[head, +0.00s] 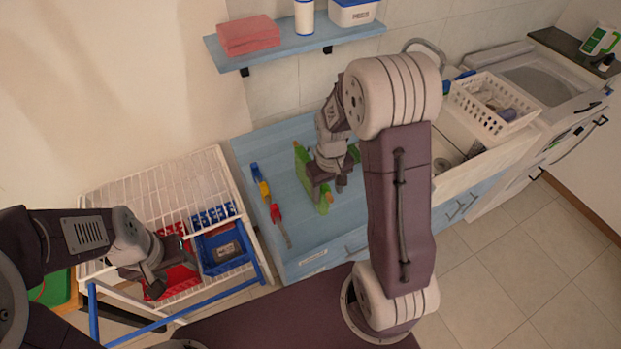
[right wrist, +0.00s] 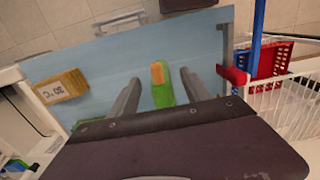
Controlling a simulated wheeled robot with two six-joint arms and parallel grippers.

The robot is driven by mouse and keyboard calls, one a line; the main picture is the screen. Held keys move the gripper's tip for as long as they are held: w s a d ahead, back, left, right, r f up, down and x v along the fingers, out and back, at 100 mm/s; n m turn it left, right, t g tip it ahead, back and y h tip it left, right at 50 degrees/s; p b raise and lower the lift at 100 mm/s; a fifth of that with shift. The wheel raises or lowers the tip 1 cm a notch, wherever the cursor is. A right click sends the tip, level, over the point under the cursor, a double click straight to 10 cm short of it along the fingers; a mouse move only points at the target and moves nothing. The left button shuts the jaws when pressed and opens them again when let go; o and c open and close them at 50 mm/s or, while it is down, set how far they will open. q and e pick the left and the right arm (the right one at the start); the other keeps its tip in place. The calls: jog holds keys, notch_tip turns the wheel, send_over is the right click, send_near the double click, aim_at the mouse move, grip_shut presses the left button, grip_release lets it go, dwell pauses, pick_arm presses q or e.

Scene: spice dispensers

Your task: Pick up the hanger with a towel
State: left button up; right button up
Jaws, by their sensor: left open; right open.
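I can make out no hanger with a towel hung on it in either view. A folded pink cloth (head: 249,36), perhaps a towel, lies on the blue wall shelf. My right gripper (head: 338,187) is open above the blue counter (head: 300,262), beside a green object (head: 303,163). In the right wrist view a green and orange object (right wrist: 162,88) shows between the spread fingers (right wrist: 159,76), with gaps on both sides. My left gripper (head: 165,268) is open over the red bin at the white wire rack, with nothing seen in it.
The white wire rack (head: 150,190) with blue rails holds a red bin (head: 172,284) and a blue bin (head: 222,248). Small coloured tools (head: 264,188) lie on the counter's left side. A white basket (head: 493,108) stands at the right. The floor at right is clear.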

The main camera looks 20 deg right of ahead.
jog(key=shift+f, duration=0.2)
jog(key=f, duration=0.2)
jog(key=s+f, duration=0.1)
jog(key=f, duration=0.1)
jog(key=shift+f+p, duration=0.25)
jog(key=shift+p, duration=0.1)
jog(key=shift+w+d+f, duration=0.1)
jog(key=shift+w+f, duration=0.1)
jog(key=shift+f, duration=0.2)
jog(key=shift+r, duration=0.1)
grip_shut()
